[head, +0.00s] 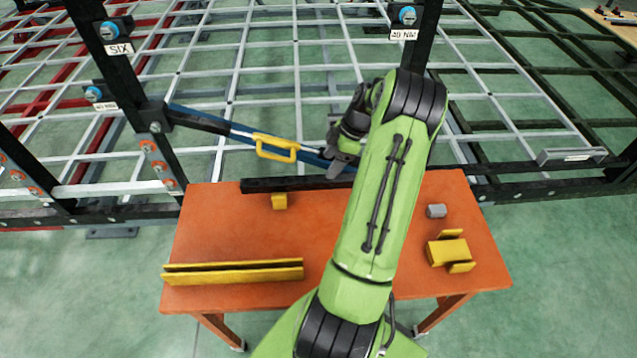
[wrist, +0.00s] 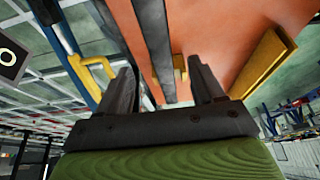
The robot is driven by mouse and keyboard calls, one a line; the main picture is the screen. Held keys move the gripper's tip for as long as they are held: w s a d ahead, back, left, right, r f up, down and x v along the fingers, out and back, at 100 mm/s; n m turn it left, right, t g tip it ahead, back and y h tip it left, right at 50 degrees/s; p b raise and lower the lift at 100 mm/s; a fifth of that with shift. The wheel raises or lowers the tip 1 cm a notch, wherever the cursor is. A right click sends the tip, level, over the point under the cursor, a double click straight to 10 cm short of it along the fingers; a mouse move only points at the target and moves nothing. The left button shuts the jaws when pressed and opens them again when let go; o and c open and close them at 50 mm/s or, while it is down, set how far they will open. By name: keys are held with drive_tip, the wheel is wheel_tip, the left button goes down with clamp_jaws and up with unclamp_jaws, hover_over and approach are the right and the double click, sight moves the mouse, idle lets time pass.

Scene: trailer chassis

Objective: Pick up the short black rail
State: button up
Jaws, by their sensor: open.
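The short black rail (head: 290,184) lies along the back edge of the orange table, and its right part passes behind my arm. My gripper (head: 340,166) is over the rail's right part, at the back of the table. In the wrist view my gripper (wrist: 165,85) is open, with two dark fingers spread apart. The black rail (wrist: 154,40) runs lengthwise through the gap between the fingers in that picture. I cannot tell how far it is from the fingertips.
The orange table (head: 320,230) holds a small yellow block (head: 279,201), a long yellow channel (head: 232,272), a grey cylinder (head: 436,211) and a yellow bracket (head: 448,251). A blue bar with a yellow handle (head: 276,148) slants close behind the rail. Black posts (head: 140,90) stand behind.

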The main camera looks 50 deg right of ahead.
sight(322, 178)
drive_tip(key=x, duration=0.6)
drive_tip(key=shift+f, duration=0.5)
clamp_jaws()
drive_tip(key=shift+d+r, duration=0.1)
